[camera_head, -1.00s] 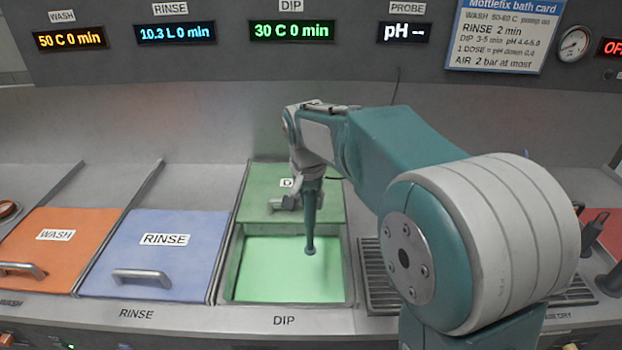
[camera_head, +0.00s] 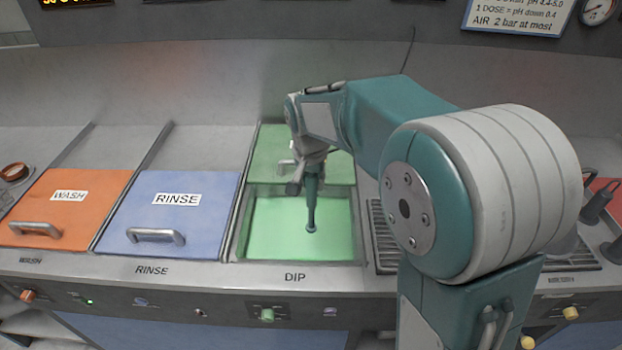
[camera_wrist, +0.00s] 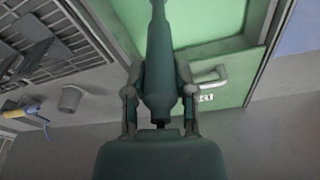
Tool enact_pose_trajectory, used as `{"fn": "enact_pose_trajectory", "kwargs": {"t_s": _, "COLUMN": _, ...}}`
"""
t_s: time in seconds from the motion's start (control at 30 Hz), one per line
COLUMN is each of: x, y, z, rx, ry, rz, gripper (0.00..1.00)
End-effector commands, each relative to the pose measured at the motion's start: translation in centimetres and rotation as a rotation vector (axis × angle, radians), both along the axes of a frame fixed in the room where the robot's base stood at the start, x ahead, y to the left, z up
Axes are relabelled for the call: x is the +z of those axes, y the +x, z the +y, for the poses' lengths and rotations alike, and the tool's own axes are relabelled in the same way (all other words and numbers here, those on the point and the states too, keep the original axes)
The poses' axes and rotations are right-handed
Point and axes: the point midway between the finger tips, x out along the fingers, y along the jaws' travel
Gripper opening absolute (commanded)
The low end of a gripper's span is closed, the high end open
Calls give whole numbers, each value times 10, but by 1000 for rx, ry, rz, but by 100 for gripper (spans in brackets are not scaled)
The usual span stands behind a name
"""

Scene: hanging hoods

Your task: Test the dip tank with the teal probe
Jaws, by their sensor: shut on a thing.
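My gripper (camera_wrist: 160,95) is shut on the teal probe (camera_wrist: 158,45), with one finger on each side of its body. In the head view, the probe (camera_head: 312,200) hangs nearly upright with its dark tip downward. The dip tank (camera_head: 238,228) is open, and its pale green bath (camera_head: 272,235) shows. The probe tip appears over the middle of the bath; I cannot tell whether it touches the liquid. The green dip lid (camera_head: 335,170) is pushed back behind the opening. The probe's readout is out of view now.
The orange wash lid (camera_head: 80,205) and blue rinse lid (camera_head: 185,215) are shut at left, each with a raised handle. A drain grate (camera_head: 383,240) lies right of the tank. Black handled tools (camera_head: 597,205) stand at far right. Knobs line the front panel.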

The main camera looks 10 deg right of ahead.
Motion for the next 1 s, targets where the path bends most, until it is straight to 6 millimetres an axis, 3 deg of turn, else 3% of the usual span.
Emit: {"fn": "enact_pose_trajectory", "kwargs": {"t_s": 1.0, "x": -67, "y": 0, "z": 1, "rx": -1, "ry": -2, "rz": 1, "gripper": 0}}
